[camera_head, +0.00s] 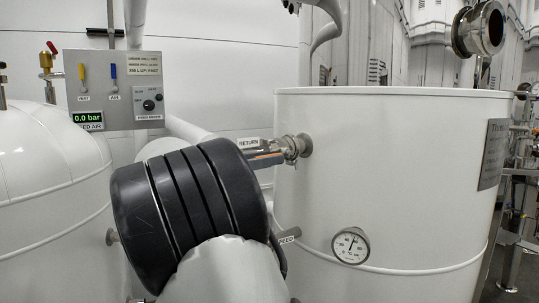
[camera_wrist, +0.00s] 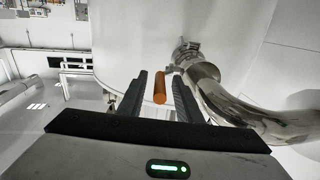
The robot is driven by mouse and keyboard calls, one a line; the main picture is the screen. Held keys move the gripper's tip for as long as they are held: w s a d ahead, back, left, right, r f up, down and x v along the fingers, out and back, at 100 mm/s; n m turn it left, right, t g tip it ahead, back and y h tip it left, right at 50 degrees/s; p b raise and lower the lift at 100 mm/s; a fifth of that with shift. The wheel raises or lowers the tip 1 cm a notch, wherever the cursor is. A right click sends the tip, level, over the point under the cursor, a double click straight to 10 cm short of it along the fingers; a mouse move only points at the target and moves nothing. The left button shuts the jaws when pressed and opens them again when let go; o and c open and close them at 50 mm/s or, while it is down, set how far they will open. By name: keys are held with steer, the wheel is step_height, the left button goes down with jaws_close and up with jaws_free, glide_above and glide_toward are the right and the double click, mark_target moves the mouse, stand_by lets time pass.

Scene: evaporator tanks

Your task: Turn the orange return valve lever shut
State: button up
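The orange return valve lever (camera_wrist: 160,88) lies between the two dark fingers of my gripper (camera_wrist: 161,78) in the wrist view. The fingers are apart, with a gap on each side of the lever, so my gripper is open. In the head view a thin strip of the orange lever (camera_head: 266,154) shows below the RETURN label (camera_head: 249,143). The metal valve fitting (camera_head: 292,148) joins the large white tank there. My own dark wrist hides most of the lever and my gripper in the head view.
A large white tank (camera_head: 390,190) with a dial gauge (camera_head: 351,245) fills the right. A grey panel (camera_head: 113,90) with yellow and blue levers stands at upper left. A curved steel pipe (camera_wrist: 235,108) runs close beside the right finger.

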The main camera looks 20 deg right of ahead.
steer(key=shift+w+d, duration=0.1)
steer(key=shift+d, duration=0.45)
jaws_close()
steer(key=shift+f, duration=0.1)
